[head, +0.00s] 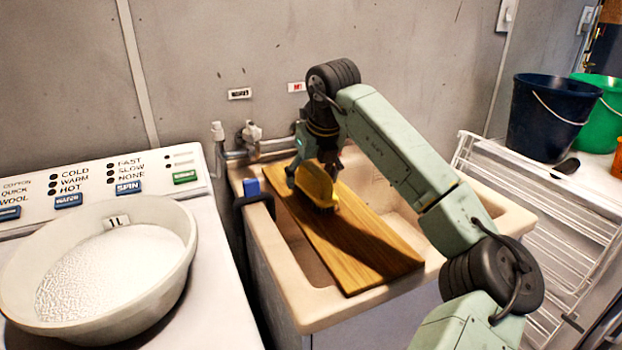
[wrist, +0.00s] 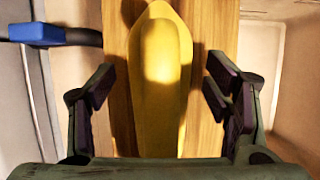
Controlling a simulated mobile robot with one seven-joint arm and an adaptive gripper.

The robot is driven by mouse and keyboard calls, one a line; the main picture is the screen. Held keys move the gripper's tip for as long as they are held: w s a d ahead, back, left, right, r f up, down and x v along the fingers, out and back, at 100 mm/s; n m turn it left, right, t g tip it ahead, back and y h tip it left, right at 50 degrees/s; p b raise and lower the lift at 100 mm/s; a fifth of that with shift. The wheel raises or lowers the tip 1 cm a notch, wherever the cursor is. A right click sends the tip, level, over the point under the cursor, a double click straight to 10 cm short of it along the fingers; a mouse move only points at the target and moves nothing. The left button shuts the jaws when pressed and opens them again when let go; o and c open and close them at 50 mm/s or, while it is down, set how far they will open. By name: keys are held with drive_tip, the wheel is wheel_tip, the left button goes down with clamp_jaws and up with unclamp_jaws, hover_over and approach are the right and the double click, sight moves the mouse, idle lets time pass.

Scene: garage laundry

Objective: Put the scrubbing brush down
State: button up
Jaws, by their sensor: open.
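The yellow scrubbing brush (head: 316,186) rests on a wooden board (head: 372,255) that lies across the sink. In the wrist view the brush (wrist: 163,75) lies lengthwise between the two fingers of my gripper (wrist: 160,88). The fingers are apart, with a gap on each side of the brush, so the gripper is open around it and not touching it. In the head view my gripper (head: 318,172) is low over the board and partly hides the brush. The underside of the brush is mostly hidden in the wrist view.
The beige sink (head: 300,310) surrounds the board. A blue-tipped dark part (head: 252,188) sits at its left rim. A washing machine (head: 215,255) with a bowl (head: 170,285) of white powder stands left. A white rack (head: 530,225), dark bucket (head: 545,120) and green bucket (head: 603,115) are right.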

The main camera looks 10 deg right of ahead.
drive_tip(key=b+v, duration=0.1)
drive_tip(key=v, duration=1)
drive_tip(key=shift+s, duration=0.1)
